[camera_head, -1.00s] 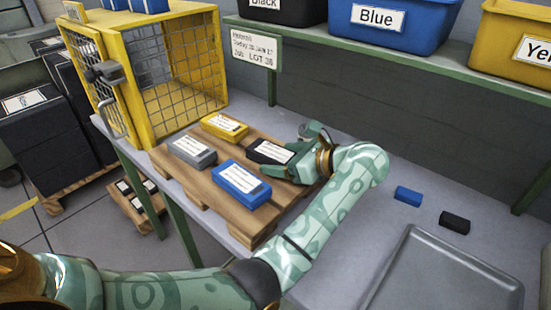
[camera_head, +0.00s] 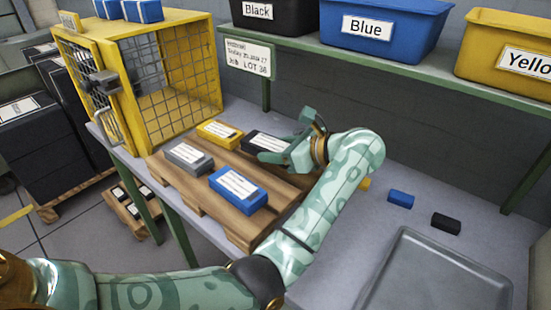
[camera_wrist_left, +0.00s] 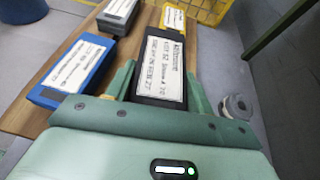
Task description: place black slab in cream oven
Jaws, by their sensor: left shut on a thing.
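The black slab (camera_head: 266,142) has a white label and sits between the fingers of my left gripper (camera_head: 280,150), which is shut on it. In the left wrist view the black slab (camera_wrist_left: 160,70) points away from me, with a green finger on each side. It appears slightly above the wooden pallet (camera_head: 200,190), at its far right side. No cream oven shows in these views. My right gripper is not in view.
Yellow (camera_head: 218,134), grey (camera_head: 189,157) and blue (camera_head: 238,189) labelled slabs lie on the pallet. A yellow mesh cage (camera_head: 150,130) stands behind it. Labelled bins, including a blue one (camera_head: 382,40), line a shelf. A grey tray (camera_head: 440,275) lies at right.

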